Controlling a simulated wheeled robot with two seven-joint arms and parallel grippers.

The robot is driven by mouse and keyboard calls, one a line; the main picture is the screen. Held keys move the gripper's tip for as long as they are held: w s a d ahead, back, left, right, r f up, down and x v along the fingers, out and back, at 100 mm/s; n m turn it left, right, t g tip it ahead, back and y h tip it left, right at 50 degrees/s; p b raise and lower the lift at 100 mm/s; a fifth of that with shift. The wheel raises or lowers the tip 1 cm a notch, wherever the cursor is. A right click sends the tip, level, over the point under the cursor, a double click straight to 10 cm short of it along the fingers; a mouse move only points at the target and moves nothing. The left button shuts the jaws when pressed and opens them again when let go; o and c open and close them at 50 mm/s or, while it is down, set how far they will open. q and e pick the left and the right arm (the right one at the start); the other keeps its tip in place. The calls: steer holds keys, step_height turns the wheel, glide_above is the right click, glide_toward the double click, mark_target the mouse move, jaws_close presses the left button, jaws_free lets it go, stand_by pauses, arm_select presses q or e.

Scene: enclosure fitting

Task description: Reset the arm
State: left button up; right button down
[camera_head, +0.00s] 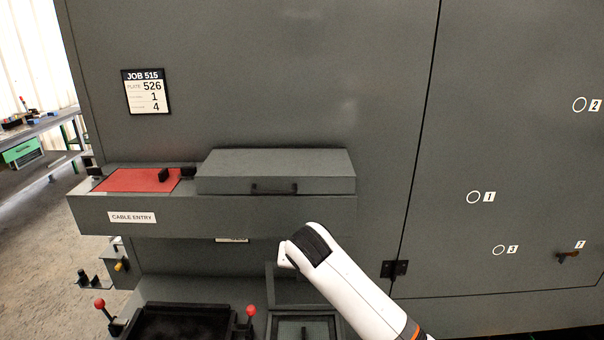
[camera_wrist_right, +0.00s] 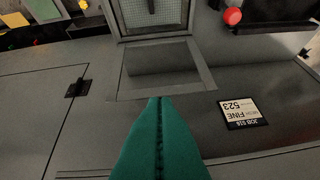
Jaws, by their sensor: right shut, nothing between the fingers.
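My right arm (camera_head: 350,290) comes in from the lower right of the head view, its black joint in front of the cabinet below the cable entry shelf. Its gripper fingers are not visible in that view. In the right wrist view, the green fingers of my right gripper (camera_wrist_right: 157,102) are pressed together with nothing between them. They point toward a grey recessed frame (camera_wrist_right: 195,65) on the enclosure; I cannot tell whether they touch it. My left gripper is in neither view.
A grey cabinet (camera_head: 290,70) fills most of the head view. Its cable entry shelf (camera_head: 230,215) carries a red plate (camera_head: 138,180) and a grey lidded box (camera_head: 275,165). Red-knobbed levers (camera_head: 100,304) stand below. A FINE 523 label (camera_wrist_right: 242,112) appears upside down in the wrist view.

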steer(key=s+d+f+m+g+y, duration=0.1)
steer(key=s+d+f+m, duration=0.2)
steer(key=s+f+m, duration=0.45)
steer(key=s+d+f+m+g+y, duration=0.1)
steer(key=s+d+f+m, duration=0.2)
steer(key=s+f+m, duration=0.5)
steer(key=s+d+m+g+h, duration=0.1)
steer(key=s+d+m, duration=0.7)
steer(key=s, duration=0.4)
steer(key=s+d+m+g+h, duration=0.1)
steer(key=s+d+m, duration=0.5)
steer(key=s+m, duration=0.45)
step_height(320, 180, down, 27)
steer(key=s+n+g+b, duration=0.1)
steer(key=b, duration=0.1)
steer(key=s+d+f+g+b, duration=0.1)
steer(key=s+d+f+b, duration=0.1)
steer(key=s+f, duration=1.5)
step_height(320, 180, down, 2)
steer(key=shift+d+f+n+g, duration=0.2)
steer(key=shift+d+n+g, duration=0.1)
steer(key=shift+g, duration=0.1)
